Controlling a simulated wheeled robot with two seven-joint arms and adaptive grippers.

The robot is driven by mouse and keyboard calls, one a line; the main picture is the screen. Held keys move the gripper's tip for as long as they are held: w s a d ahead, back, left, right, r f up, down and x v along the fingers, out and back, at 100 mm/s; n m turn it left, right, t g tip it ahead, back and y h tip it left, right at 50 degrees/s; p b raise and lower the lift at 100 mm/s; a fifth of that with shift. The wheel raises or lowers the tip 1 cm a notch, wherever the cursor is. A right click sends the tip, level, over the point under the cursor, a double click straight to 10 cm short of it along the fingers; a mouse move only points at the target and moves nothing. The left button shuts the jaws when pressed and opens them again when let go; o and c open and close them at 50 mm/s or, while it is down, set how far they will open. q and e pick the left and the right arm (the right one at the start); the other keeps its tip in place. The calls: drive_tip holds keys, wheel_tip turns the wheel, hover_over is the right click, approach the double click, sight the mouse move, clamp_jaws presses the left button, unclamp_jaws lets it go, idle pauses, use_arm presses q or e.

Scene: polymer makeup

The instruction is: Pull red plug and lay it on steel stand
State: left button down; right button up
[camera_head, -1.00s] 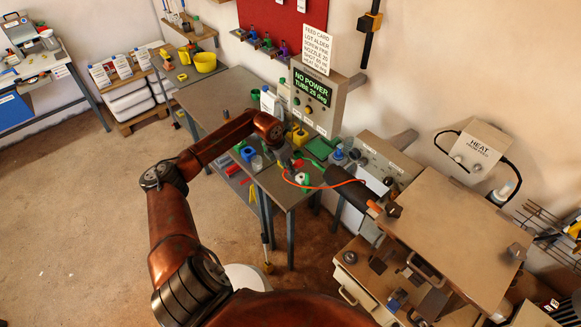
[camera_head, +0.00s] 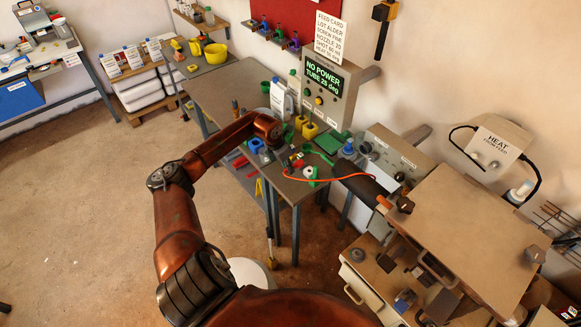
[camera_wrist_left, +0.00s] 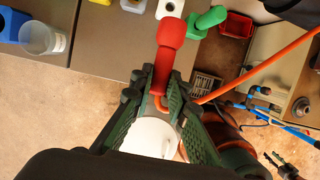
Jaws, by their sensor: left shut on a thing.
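My left gripper (camera_wrist_left: 165,95) is shut on the red plug (camera_wrist_left: 169,50), whose rounded red end sticks out beyond the fingers in the left wrist view. An orange cable (camera_wrist_left: 255,70) leads away from the plug to the upper right. In the head view my left gripper (camera_head: 287,158) is over the near end of the grey workbench (camera_head: 222,92), and the orange cable (camera_head: 335,179) runs right from it towards the black barrel. The plug is small and partly hidden there. I cannot tell which thing is the steel stand. My right gripper is not in view.
A control box (camera_head: 325,90) reads NO POWER. A black barrel (camera_head: 352,178) and machine stand right. The bench's far left part is mostly clear.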

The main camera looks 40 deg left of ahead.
use_arm(q)
drive_tip(key=shift+f+b, duration=1.8)
drive_tip(key=shift+f, duration=1.8)
drive_tip(key=shift+a+f+b, duration=0.1)
drive_tip(key=shift+f+b, duration=0.85)
drive_tip(key=shift+f, duration=0.5)
drive_tip(key=c, duration=1.8)
unclamp_jaws()
drive_tip(key=shift+r, duration=0.15)
drive_tip(key=v, duration=1.1)
drive_tip(key=shift+r, duration=0.35)
drive_tip(key=shift+s, duration=0.1)
